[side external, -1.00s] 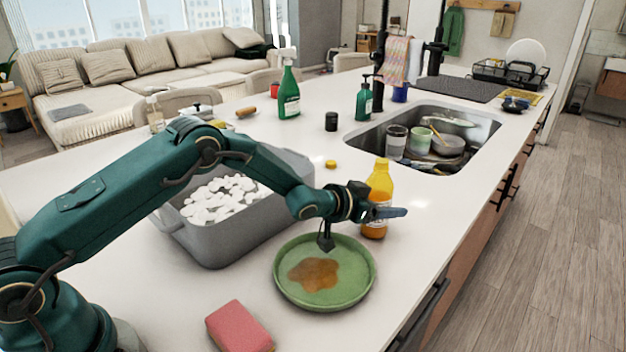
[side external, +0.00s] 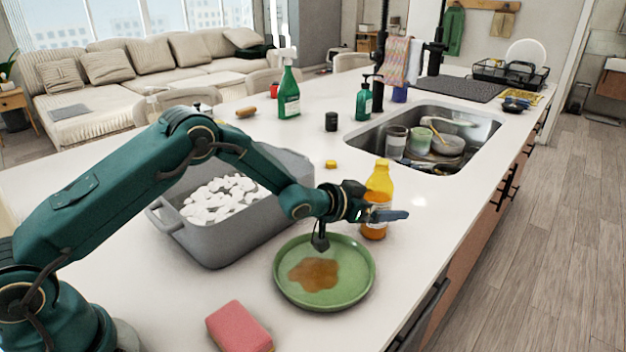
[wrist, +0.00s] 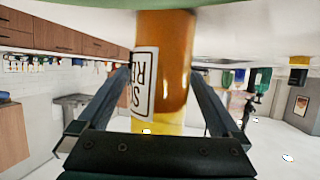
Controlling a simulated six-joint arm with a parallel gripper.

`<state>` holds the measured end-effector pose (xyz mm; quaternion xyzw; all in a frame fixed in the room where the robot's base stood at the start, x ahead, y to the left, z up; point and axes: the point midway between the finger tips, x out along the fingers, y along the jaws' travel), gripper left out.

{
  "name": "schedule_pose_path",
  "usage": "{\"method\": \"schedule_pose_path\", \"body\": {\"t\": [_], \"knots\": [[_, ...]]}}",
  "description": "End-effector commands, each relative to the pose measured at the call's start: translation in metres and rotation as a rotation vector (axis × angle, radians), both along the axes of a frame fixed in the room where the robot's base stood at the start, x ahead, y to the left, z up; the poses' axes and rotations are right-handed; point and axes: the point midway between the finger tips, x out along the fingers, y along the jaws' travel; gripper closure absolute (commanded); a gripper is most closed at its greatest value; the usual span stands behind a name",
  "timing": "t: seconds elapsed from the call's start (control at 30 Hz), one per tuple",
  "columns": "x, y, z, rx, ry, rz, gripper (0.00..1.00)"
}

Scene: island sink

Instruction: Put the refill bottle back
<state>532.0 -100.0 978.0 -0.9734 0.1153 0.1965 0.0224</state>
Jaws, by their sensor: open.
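The refill bottle (side external: 375,226), amber below with a yellow top and a white label, stands upright on the counter just behind the green plate (side external: 287,298). My gripper (side external: 388,215) is open at the bottle's side, about halfway up its body. In the wrist view, which appears upside down, the bottle (wrist: 165,65) stands between my two open fingers (wrist: 158,80). Its label faces partly left there. I cannot tell whether either finger touches it. In the side view a finger covers part of the bottle.
The plate holds a brown spill. A grey tub (side external: 215,246) of white pieces stands to the left, under my arm. A pink sponge (side external: 239,327) lies in front. The sink (side external: 480,141) with dishes is behind right. A green spray bottle (side external: 289,95) stands at the back.

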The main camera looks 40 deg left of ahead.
Motion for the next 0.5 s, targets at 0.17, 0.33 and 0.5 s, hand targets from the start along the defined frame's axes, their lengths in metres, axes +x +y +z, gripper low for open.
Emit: {"method": "schedule_pose_path", "body": {"t": [0.17,0.33,0.5], "knots": [[-0.017,0.005,0.007,0.002,0.002,0.003,0.0],[-0.035,0.009,0.016,0.001,0.0,0.002,0.0],[-0.054,0.014,0.024,0.001,0.001,0.002,0.0]]}}
